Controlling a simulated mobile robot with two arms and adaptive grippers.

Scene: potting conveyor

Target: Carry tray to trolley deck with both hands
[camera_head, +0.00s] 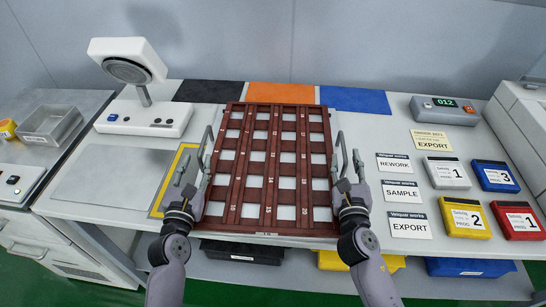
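The tray (267,193) is a dark red-brown lattice with rows of square openings and small numbers on its bars. It lies flat on the white bench, its near edge close to the bench's front edge. My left gripper (198,141) is beside the tray's left edge, its fingers spread apart with nothing visible between them. My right gripper (349,142) is beside the tray's right edge, fingers also apart, the inner one close to the rim. Whether either touches the tray is unclear. No trolley deck can be made out.
A white scale-like device (145,117) stands at the back left, and a metal bin (49,124) further left. Label cards (401,191) and coloured boxes (465,218) lie right of the tray. Black, orange (281,95) and blue patches lie behind it. Bins (361,261) sit below.

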